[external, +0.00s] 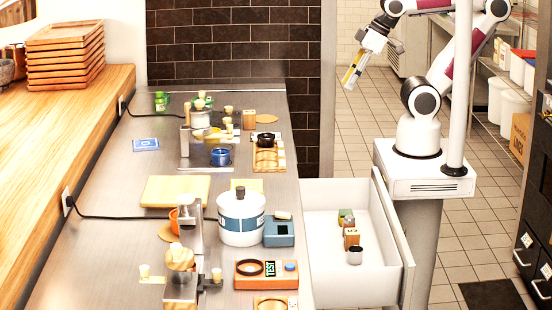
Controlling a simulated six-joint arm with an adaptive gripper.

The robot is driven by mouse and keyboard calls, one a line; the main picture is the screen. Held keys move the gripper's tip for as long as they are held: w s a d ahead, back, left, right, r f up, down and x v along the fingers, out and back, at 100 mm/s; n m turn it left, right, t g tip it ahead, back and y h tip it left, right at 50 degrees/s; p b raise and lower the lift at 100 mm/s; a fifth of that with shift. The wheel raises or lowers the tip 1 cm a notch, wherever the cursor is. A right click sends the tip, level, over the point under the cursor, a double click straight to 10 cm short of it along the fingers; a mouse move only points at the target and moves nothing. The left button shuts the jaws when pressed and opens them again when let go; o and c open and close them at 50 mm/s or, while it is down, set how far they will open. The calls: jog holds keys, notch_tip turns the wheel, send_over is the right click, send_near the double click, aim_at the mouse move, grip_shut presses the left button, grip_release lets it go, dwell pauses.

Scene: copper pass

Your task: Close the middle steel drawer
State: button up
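The steel drawer (408,262) stands pulled out from the right side of the steel counter. Its white inside is visible, with a small metal cup (354,256), a brown block (351,238) and a few other small items in a row. My gripper (350,80) is up at the top of the picture, behind the drawer and well above it, pointing down and left. It touches nothing that I can see. A yellow part shows at its fingers; I cannot tell whether they are open or shut. Other drawers of the counter are hidden.
The steel counter (120,240) bears a white pot (241,218), a blue-grey box (279,231), an orange tester (266,274), a blue mug (220,156) and several jars. A white pole stands beside my base. The tiled floor (365,140) between counter and base is clear.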

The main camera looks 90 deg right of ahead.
jog(key=shift+w+a, duration=0.1)
grip_shut()
jog(key=w+a+f+n+g, duration=0.1)
jog(key=w+a+f+n, duration=0.1)
jog(key=a+n, duration=0.65)
jog(key=w+a+f+n+g, duration=0.15)
jog(key=a+n, duration=0.35)
jog(key=a, duration=0.7)
jog(key=w+a+f+n, duration=0.2)
jog(key=a+n, duration=0.5)
jog(key=a, duration=0.3)
jog(key=s+a+f+n, duration=0.7)
jog(key=s+a, duration=0.3)
jog(key=s, duration=0.2)
jog(key=s+a+f+n+t, duration=0.1)
jog(key=s+a+f+n, duration=0.7)
jog(key=s+a, duration=0.3)
jog(key=shift+s+a+f, duration=0.3)
jog(key=shift+s+f, duration=0.4)
jog(key=shift+f, duration=0.1)
jog(key=shift+n, duration=0.25)
